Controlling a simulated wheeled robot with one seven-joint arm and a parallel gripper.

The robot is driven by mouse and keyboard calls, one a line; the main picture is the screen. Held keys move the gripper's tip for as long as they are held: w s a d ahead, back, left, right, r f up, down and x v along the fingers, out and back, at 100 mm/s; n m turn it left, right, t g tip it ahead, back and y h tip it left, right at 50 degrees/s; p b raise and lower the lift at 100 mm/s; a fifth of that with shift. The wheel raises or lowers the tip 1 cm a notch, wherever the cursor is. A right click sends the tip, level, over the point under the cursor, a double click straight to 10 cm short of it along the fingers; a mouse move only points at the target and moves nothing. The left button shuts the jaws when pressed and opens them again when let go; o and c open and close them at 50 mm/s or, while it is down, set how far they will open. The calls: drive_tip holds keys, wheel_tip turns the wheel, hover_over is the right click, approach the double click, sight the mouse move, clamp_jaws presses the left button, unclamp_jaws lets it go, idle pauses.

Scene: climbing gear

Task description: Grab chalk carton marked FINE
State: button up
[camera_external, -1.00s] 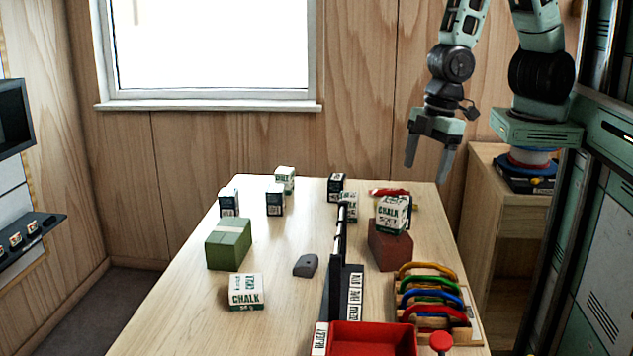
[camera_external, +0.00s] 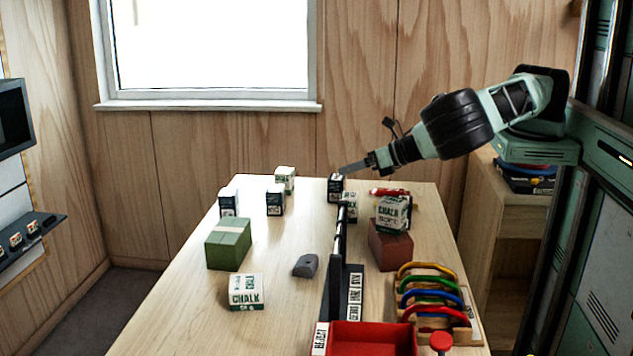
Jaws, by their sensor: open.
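Several chalk cartons are on the table; I cannot read FINE on any of them. A white-and-green one (camera_external: 246,291) is at the front, and another (camera_external: 392,215) sits on a red-brown block. Further white-and-green ones stand at the back (camera_external: 285,181) and partly hidden behind the divider post (camera_external: 350,207). Dark-sided cartons stand at the left (camera_external: 229,203), centre (camera_external: 275,201) and back right (camera_external: 336,188).
A green block (camera_external: 229,245) and a grey stone-like piece (camera_external: 305,265) lie left of the black labelled divider (camera_external: 344,292). The red-brown block (camera_external: 390,248), a rack of coloured carabiners (camera_external: 432,300) and a red tray (camera_external: 372,340) are at the right and front.

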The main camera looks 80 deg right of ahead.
sight(350, 196)
drive_tip(key=n, duration=0.2)
drive_tip(key=n+y, duration=0.1)
drive_tip(key=n, duration=0.1)
drive_tip(key=shift+w+a+f+y, duration=0.1)
drive_tip(key=shift+w+a+y, duration=0.05)
drive_tip(key=shift+a+y, duration=0.2)
drive_tip(key=shift+a+n+t+b, duration=0.15)
drive_tip(key=shift+n+t+b, duration=0.15)
drive_tip(key=shift+n, duration=0.1)
drive_tip(key=shift+f, duration=0.25)
wheel_tip(350, 196, down, 2)
drive_tip(key=b, duration=0.2)
drive_tip(key=shift+f+b, duration=0.25)
drive_tip(key=shift+b, duration=0.1)
wheel_tip(350, 196, down, 4)
drive_tip(key=shift+r, duration=0.1)
drive_tip(key=shift+x, duration=1.15)
drive_tip(key=shift+w+f, duration=0.2)
drive_tip(key=shift+w, duration=0.15)
drive_tip(key=c, duration=1.1)
